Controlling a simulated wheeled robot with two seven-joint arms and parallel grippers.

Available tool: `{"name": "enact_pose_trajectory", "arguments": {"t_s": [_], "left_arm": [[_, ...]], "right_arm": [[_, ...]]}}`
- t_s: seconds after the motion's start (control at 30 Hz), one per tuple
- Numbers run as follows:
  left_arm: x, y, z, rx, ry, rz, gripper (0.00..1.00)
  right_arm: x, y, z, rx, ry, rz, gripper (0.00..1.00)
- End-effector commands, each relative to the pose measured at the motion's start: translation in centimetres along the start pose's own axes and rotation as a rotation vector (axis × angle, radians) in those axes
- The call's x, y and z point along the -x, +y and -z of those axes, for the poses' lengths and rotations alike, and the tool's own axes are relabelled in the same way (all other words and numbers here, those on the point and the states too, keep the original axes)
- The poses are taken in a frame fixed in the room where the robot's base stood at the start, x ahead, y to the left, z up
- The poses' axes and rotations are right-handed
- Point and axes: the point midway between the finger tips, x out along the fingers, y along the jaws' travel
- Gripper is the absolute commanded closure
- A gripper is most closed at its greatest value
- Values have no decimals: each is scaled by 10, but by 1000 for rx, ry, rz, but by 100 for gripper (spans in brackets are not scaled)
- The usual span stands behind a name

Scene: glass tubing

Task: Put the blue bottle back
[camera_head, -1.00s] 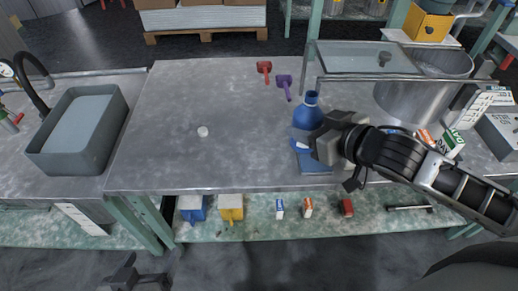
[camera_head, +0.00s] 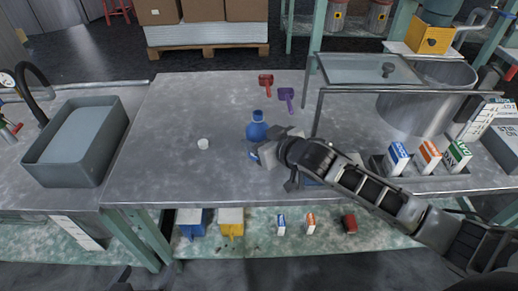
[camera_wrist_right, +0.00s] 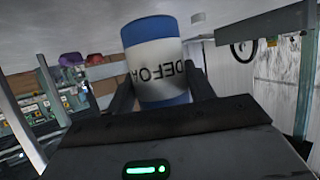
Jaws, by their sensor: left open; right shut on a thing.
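The blue bottle (camera_head: 257,128) is near the middle of the grey table, about upright, with its neck up. Its white label with dark letters shows in the right wrist view (camera_wrist_right: 157,62). My right gripper (camera_head: 262,152) is shut on the bottle, one finger on each side. Whether the bottle's base touches the table is hidden by the gripper. My left gripper (camera_head: 122,282) is barely in view at the bottom edge, below the table and away from the bottle.
A small white cap (camera_head: 203,144) lies left of the bottle. Several cartons (camera_head: 428,156) and a glass-topped frame (camera_head: 370,70) stand right. A grey basin (camera_head: 78,137) is left.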

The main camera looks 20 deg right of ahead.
Motion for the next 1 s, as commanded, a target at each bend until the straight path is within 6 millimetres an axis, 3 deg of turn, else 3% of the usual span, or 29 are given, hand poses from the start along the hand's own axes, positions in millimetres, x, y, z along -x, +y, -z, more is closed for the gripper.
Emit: {"name": "enact_pose_trajectory", "arguments": {"t_s": [0.23,0.6,0.63,0.7,1.0], "left_arm": [[-3,0,-6,-5,3,-2,22],[-1,1,-3,-6,9,-5,22],[0,1,-3,-6,9,-5,22],[0,1,-3,-6,8,-5,22],[0,1,-5,-6,2,-5,22]], "right_arm": [[-16,-1,-29,0,0,0,74],[-17,-2,-33,-1,1,1,74],[-17,-2,-33,-1,-1,1,42],[-17,-2,-33,0,-1,1,25],[-16,-1,-31,0,0,1,25]]}}
